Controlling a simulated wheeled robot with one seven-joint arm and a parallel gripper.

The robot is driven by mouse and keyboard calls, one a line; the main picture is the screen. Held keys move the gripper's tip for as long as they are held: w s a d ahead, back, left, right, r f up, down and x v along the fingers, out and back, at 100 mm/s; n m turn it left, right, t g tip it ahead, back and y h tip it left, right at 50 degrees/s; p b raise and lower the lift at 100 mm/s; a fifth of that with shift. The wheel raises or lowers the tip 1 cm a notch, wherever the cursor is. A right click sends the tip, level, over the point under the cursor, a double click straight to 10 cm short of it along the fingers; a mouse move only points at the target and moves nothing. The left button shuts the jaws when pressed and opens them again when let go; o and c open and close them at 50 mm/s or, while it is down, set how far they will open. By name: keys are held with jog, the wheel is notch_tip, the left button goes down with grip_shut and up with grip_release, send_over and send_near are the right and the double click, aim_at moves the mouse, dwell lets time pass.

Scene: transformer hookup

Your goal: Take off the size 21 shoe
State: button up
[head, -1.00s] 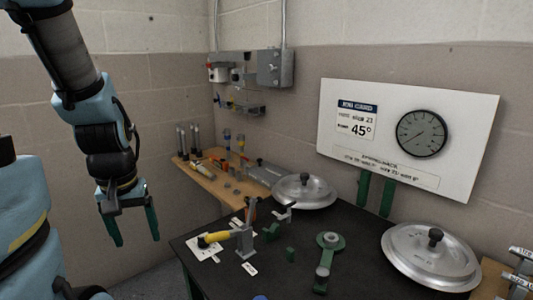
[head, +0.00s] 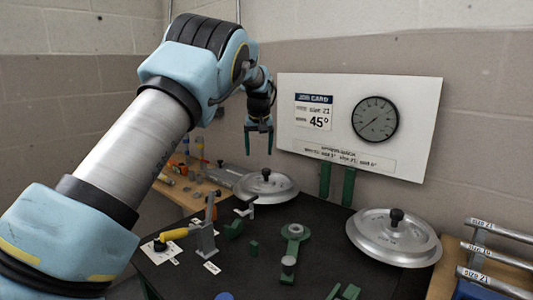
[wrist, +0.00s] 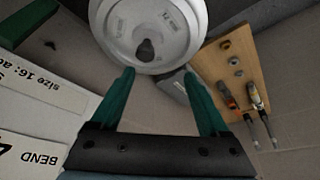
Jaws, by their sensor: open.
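My gripper (head: 259,142) is open and empty, its green fingers pointing down in front of the wall, high above the back of the bench. Two round silver discs with black knobs lie on the black bench: a back disc (head: 282,190) and a right disc (head: 370,240). In the wrist view a disc (wrist: 180,22) with a dark knob lies just beyond my fingertips (wrist: 159,74), apparently the back one. The job card (head: 314,112) reads size 21 and 45°.
A yellow-handled lever tool (head: 205,236) and a green bender part (head: 295,231) stand on the bench. Labelled rods (head: 503,232) lie at the right. The white board with a gauge (head: 375,118) stands behind. A wooden board (wrist: 232,70) holds screwdrivers.

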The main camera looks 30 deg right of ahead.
aim_at(266, 169)
jog(key=w+d+f+p, duration=0.1)
jog(key=f, duration=0.2)
jog(key=d+f+p, duration=0.1)
jog(key=d+f, duration=0.1)
jog(key=f, duration=0.1)
jog(key=w+d+f+p, duration=0.1)
jog(key=f, duration=0.3)
jog(key=shift+w+d, duration=0.2)
jog(key=shift+w, duration=0.1)
jog(key=shift+c, duration=0.4)
grip_shut()
dwell(0.6)
jog(key=c, duration=0.5)
grip_release()
jog(key=shift+r, duration=0.15)
grip_shut()
